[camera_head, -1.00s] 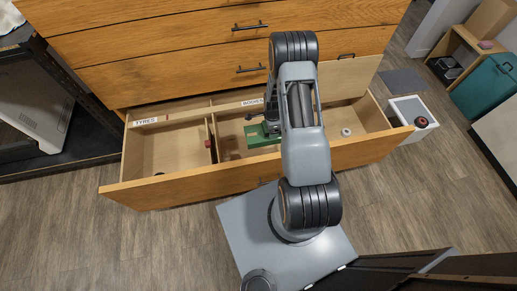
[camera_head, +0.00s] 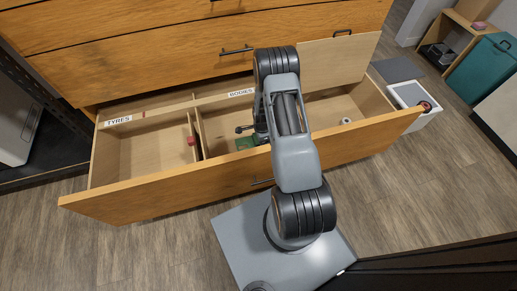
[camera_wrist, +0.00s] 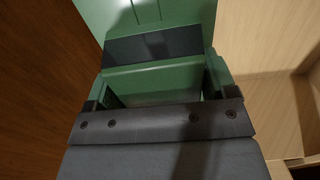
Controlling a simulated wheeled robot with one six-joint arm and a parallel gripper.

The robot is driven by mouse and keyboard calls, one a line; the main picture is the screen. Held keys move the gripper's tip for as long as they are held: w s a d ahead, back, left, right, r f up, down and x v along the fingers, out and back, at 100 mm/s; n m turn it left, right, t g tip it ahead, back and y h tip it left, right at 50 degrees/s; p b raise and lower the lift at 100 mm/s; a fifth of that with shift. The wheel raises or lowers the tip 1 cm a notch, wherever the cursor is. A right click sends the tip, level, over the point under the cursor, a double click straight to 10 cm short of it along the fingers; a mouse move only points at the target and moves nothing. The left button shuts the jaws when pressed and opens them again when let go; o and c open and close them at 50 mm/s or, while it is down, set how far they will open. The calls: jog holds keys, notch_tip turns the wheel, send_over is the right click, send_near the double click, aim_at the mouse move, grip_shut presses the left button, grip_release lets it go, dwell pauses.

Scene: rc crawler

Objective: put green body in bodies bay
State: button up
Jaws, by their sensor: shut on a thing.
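The green body (camera_head: 246,142) is in the middle part of the open drawer, within the outline of the bodies bay (camera_head: 218,122), whose BODIES label (camera_head: 241,92) is on the back rail. My arm hides much of it in the head view. In the wrist view the green body (camera_wrist: 155,82) fills the upper middle, with a dark band across it. My gripper (camera_wrist: 160,105) is shut on it. I cannot tell whether the body touches the bay floor or hangs just above it.
The TYRES bay (camera_head: 135,150) is on the left, behind a divider with a small red piece (camera_head: 191,140). A small pale ring (camera_head: 346,121) lies in the right bay. A wooden panel (camera_head: 335,60) stands behind it. A white box (camera_head: 410,95) is at the right.

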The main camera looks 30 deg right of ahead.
jog(key=shift+f+b, duration=1)
jog(key=shift+f, duration=2.3)
jog(key=shift+f, duration=0.15)
jog(key=o, duration=1)
jog(key=shift+c, duration=0.2)
